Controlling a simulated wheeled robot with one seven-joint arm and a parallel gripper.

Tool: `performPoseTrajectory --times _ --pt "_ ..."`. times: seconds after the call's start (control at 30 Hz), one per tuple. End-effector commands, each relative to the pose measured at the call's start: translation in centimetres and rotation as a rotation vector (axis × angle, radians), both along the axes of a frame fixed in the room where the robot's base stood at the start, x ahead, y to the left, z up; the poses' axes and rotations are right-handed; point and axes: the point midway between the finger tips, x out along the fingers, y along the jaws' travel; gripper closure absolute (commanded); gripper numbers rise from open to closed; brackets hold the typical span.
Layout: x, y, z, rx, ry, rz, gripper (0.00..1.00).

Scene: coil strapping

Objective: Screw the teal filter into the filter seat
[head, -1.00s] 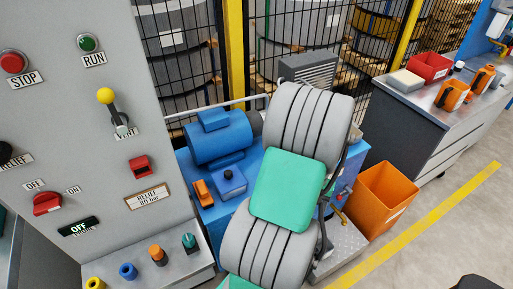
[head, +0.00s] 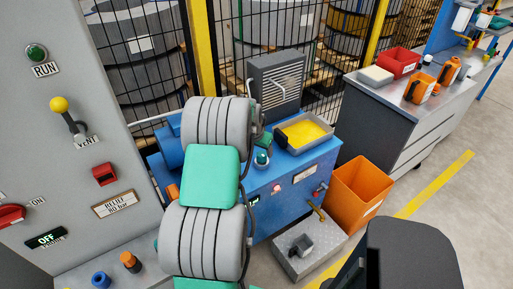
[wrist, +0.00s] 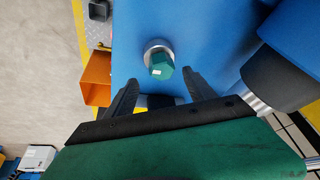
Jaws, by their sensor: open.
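The teal filter (wrist: 161,65) shows in the wrist view as a faceted teal body. It stands in the filter seat (wrist: 151,46), a silver ring on the blue unit; how deep it is screwed in, I cannot tell. In the head view the teal filter (head: 262,159) is small, on the blue unit's top beside my arm. My gripper (wrist: 161,77) is open and empty. Its two black fingers point toward the filter, one on each side in the picture, with the filter appearing just beyond the fingertips. My arm hides part of the unit in the head view.
A tray with yellow contents (head: 304,133) sits on the blue unit (head: 296,185), right of the filter. A grey vented box (head: 277,82) stands behind. An orange bin (head: 361,190) is on the floor at right. The control panel (head: 60,130) stands close at left.

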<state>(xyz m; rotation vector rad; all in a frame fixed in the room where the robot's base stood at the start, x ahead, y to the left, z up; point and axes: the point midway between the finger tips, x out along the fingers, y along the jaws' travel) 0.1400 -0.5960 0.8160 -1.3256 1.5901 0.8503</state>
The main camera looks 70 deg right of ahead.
Motion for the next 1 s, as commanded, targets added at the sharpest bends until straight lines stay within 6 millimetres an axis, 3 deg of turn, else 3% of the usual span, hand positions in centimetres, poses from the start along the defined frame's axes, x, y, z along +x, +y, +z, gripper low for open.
performPoseTrajectory --times 0.13,0.3,0.63,1.0 --pt "-0.1 -0.9 -2.8 0.005 0.001 0.003 0.37" --pt "-0.2 -1.9 -5.0 0.003 0.001 0.003 0.37" --pt "-0.3 -2.2 -5.6 0.002 0.001 0.003 0.38" --pt "-0.1 -2.2 -5.6 0.002 0.0 0.005 0.68"
